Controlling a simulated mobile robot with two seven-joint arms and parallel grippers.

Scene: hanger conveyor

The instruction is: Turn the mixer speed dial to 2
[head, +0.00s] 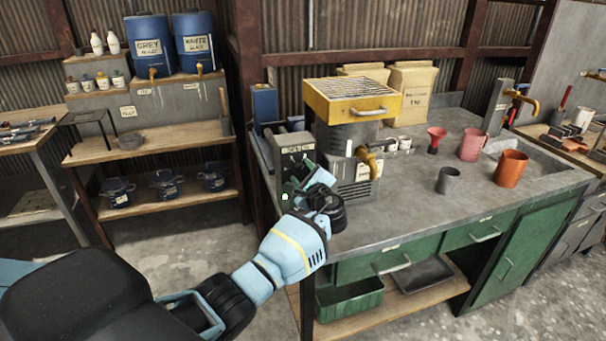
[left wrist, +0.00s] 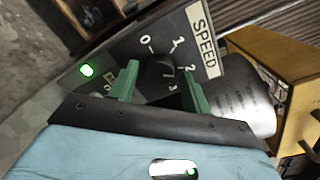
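The black speed dial (left wrist: 159,71) is on a dark grey panel (left wrist: 112,52) with a white SPEED label (left wrist: 203,42) and the numbers 0, 1, 2 and 3 around it. I cannot clearly tell which number its pointer faces. In the head view the control box (head: 294,146) stands at the left end of the grey workbench, beside the yellow-topped machine (head: 345,104). My left gripper (head: 312,180) is in front of this box and hides the dial there. In the left wrist view its green fingers (left wrist: 159,77) are apart, one on each side of the dial. My right gripper is out of view.
A green light (left wrist: 87,70) glows on the panel. A brass tap (head: 368,160) juts from the machine to the right of my gripper. A grey cup (head: 447,181), an orange mug (head: 510,168) and a red funnel (head: 436,138) stand further right on the workbench (head: 400,205).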

